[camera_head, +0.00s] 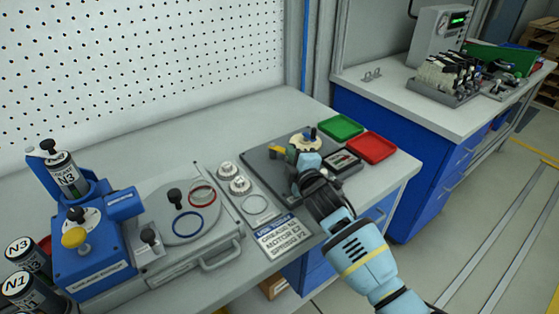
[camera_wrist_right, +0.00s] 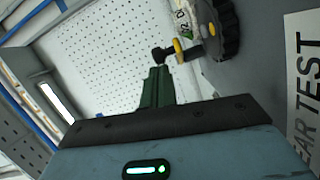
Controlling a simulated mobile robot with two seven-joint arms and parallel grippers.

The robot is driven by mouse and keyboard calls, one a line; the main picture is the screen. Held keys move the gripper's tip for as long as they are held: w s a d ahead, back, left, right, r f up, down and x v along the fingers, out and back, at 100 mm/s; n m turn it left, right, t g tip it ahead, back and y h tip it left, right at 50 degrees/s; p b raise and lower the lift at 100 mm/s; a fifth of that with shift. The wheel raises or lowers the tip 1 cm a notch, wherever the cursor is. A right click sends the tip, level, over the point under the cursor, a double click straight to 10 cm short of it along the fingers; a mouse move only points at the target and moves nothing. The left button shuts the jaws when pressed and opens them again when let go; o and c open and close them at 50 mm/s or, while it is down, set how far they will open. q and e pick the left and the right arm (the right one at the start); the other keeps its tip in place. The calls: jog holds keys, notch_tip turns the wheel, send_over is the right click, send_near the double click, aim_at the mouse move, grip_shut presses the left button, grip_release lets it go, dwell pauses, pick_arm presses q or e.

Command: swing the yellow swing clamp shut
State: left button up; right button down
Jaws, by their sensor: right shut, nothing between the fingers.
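In the right wrist view a yellow part of the clamp (camera_wrist_right: 180,46) with a black knob (camera_wrist_right: 163,54) is just beyond my fingertips. My right gripper (camera_head: 295,156) is over the dark plate, shut and empty; its fingers (camera_wrist_right: 158,72) are together. I cannot tell whether they touch the clamp. My arm hides part of the fixture. My left gripper is out of view.
A green tray (camera_head: 340,126) and a red tray (camera_head: 371,147) lie right of the plate. A labelled card (camera_head: 283,238) and a fixture with blue and red rings (camera_head: 182,240) are at left. A pegboard (camera_head: 150,70) stands behind. The bench behind the plate is clear.

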jog(key=shift+w+d+r, duration=0.2)
jog(key=shift+w+d, duration=0.05)
jog(key=shift+d, duration=0.15)
jog(key=shift+w+d, duration=0.2)
jog(key=shift+d, duration=0.05)
jog(key=shift+w+d+f, duration=0.2)
jog(key=shift+w+d, duration=0.25)
jog(key=shift+w, duration=0.2)
jog(key=shift+w+d, duration=0.5)
jog(key=shift+w, duration=0.15)
jog(key=shift+d+r, duration=0.1)
jog(key=shift+w+r, duration=0.1)
